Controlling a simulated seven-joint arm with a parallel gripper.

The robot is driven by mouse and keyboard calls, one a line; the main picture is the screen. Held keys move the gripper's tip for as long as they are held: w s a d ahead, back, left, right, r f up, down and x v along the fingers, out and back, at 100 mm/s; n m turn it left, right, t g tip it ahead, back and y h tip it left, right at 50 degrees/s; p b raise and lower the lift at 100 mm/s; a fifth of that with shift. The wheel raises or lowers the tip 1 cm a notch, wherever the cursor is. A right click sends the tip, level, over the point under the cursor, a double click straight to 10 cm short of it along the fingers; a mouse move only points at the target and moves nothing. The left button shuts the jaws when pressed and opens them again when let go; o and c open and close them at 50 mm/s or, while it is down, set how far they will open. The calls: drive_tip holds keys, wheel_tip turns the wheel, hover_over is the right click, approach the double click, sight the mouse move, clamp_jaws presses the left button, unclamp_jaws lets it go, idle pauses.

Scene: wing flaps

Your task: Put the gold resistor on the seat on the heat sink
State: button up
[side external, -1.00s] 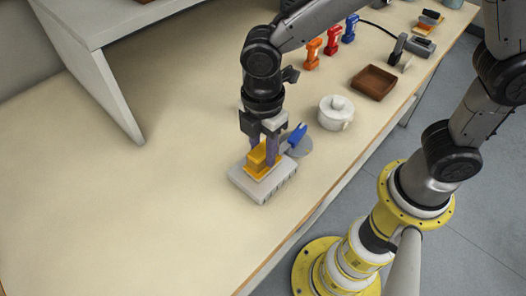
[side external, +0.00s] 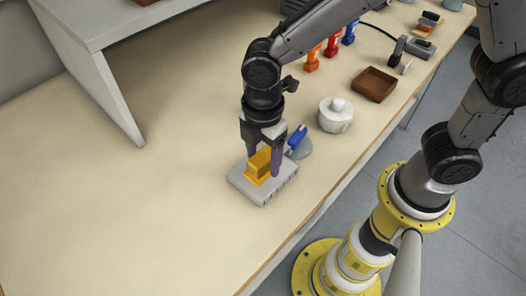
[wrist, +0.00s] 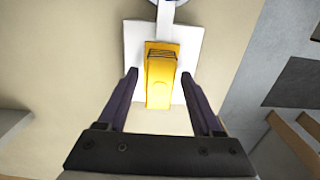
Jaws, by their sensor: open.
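The gold resistor (side external: 260,163) sits on top of the grey heat sink (side external: 248,184) on the bench, and looks roughly level. In the wrist view the gold resistor (wrist: 161,78) lies on the pale top of the heat sink (wrist: 190,50). The seat itself is hidden under the resistor, so its exact fit cannot be told. My gripper (side external: 263,168) is open just above the heat sink, its fingers on either side of the resistor. In the wrist view my gripper (wrist: 160,75) shows clear gaps between both fingers and the resistor.
A blue-handled tool (side external: 297,137) with a grey round part lies right behind the heat sink. A white lidded pot (side external: 335,115) and a brown tray (side external: 374,84) stand further right. Orange, red and blue tools stand at the back. The bench's left side is clear.

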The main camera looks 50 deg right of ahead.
sight(263, 155)
wheel_tip(263, 155, up, 12)
drive_tip(key=s+d+r+m+t, duration=0.1)
drive_tip(key=s+d+m+t, duration=0.1)
drive_tip(key=s+d+m, duration=0.3)
drive_tip(key=s+d+r+m+t, duration=0.1)
drive_tip(key=s+d+m+t, duration=0.2)
drive_tip(key=d+m, duration=1)
drive_tip(key=s+d, duration=0.2)
drive_tip(key=s, duration=0.1)
drive_tip(key=shift+s+r+t, duration=0.15)
drive_tip(key=shift+s+t, duration=0.15)
